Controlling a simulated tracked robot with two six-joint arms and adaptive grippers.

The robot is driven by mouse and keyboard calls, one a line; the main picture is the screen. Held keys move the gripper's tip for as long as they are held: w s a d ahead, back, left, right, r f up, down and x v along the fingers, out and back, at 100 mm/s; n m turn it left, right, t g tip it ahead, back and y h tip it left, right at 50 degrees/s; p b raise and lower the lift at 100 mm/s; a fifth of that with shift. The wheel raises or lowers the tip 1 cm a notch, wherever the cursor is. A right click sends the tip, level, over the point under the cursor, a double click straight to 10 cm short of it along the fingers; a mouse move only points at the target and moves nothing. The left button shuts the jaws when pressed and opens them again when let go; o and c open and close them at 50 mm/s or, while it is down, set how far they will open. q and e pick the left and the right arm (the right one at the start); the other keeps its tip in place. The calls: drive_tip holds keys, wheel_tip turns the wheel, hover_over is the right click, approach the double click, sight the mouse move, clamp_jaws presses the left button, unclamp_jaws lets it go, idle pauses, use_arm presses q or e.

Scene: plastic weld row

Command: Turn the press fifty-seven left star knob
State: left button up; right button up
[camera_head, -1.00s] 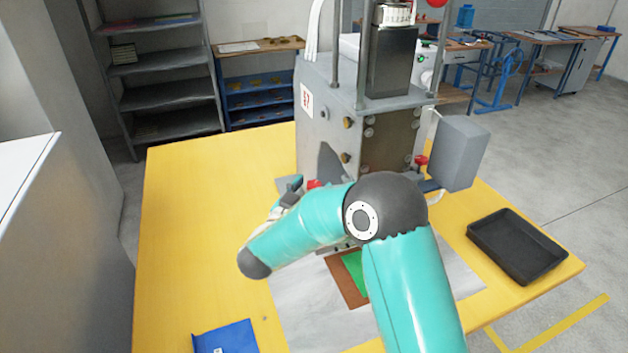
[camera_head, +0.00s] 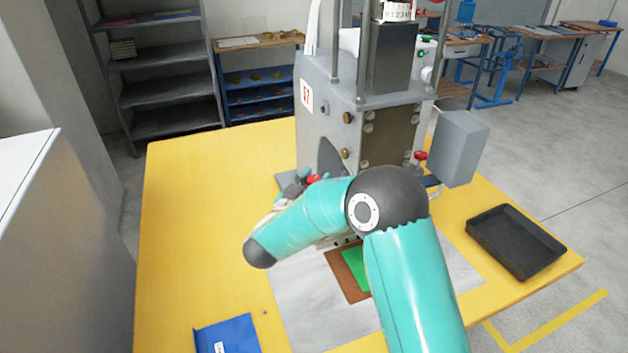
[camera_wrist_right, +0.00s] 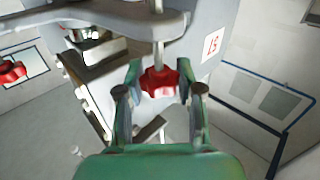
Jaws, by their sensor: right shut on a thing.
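The press (camera_head: 325,110) carries a 57 label and stands at the back of the yellow table. Its left red star knob (camera_head: 313,179) shows just past my right gripper (camera_head: 302,182) in the head view. In the right wrist view the star knob (camera_wrist_right: 158,83) sits on a steel stem below a grey bracket, between the two fingers of my right gripper (camera_wrist_right: 160,80). The gripper is shut on the knob. My right forearm hides part of the press's lower front. My left gripper is not in view.
Another red star knob (camera_head: 420,156) is on the press's right side; it also shows in the right wrist view (camera_wrist_right: 11,72). A grey box (camera_head: 458,150) hangs beside it. A black tray (camera_head: 545,262) lies at right and a blue bin (camera_head: 237,333) at front left.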

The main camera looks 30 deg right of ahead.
drive_tip(key=shift+f+n+t+y+b, duration=0.15)
drive_tip(key=shift+n+t+y+b, duration=0.7)
drive_tip(key=shift+t+b, duration=0.3)
drive_tip(key=n+t+y+b, duration=0.3)
drive_tip(key=n+y+b, duration=0.1)
drive_tip(key=b, duration=0.4)
drive_tip(key=n+t+y+b, duration=0.3)
drive_tip(key=n+y+b, duration=0.1)
drive_tip(key=y+b, duration=0.3)
drive_tip(key=shift+f+n+b, duration=0.1)
drive_tip(key=shift+n+b, duration=0.15)
drive_tip(key=shift+b, duration=0.45)
drive_tip(key=shift+r+n+t+y+b, duration=0.3)
drive_tip(key=shift+n+y+b, duration=0.3)
drive_tip(key=shift+y+b, duration=0.7)
drive_tip(key=shift+h, duration=0.25)
drive_tip(key=o, duration=1.2)
drive_tip(key=shift+s, duration=0.1)
